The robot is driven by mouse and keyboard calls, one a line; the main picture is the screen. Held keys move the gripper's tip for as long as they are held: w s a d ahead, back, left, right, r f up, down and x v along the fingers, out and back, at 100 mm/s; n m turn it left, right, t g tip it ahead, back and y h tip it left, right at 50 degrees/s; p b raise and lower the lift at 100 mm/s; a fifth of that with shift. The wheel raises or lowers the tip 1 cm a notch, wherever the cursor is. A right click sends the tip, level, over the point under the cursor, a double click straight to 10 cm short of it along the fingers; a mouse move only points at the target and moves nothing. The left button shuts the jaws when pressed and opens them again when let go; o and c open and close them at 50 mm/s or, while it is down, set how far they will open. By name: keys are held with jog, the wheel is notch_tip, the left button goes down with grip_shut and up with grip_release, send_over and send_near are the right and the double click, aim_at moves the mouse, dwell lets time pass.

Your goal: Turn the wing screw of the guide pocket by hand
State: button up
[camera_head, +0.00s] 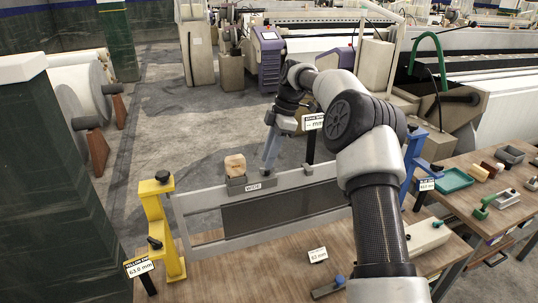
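A grey frame with a dark mesh panel (283,208) stands on a wooden bench (217,279). A yellow post (157,222) with dark knobs is at its left end, and a blue post (410,165) is at its right. A small grey holder (236,186) marked "WIDE" is on the top rail, with a tan wooden block (235,166) on it. I cannot clearly make out a wing screw or say which part is the guide pocket. My gripper (269,165) points down just right of the block, apart from it. Its finger opening is too small to judge.
Size labels stand by the yellow post (139,267) and on the bench (317,254). A dark bar with a blue knob (329,287) lies in front. A right-hand table holds a green tray (455,180) and small parts. Looms stand behind; the grey floor between is clear.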

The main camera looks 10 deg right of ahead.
dwell(0.3)
jog(key=shift+f+b, duration=0.45)
jog(key=shift+f, duration=0.5)
grip_shut()
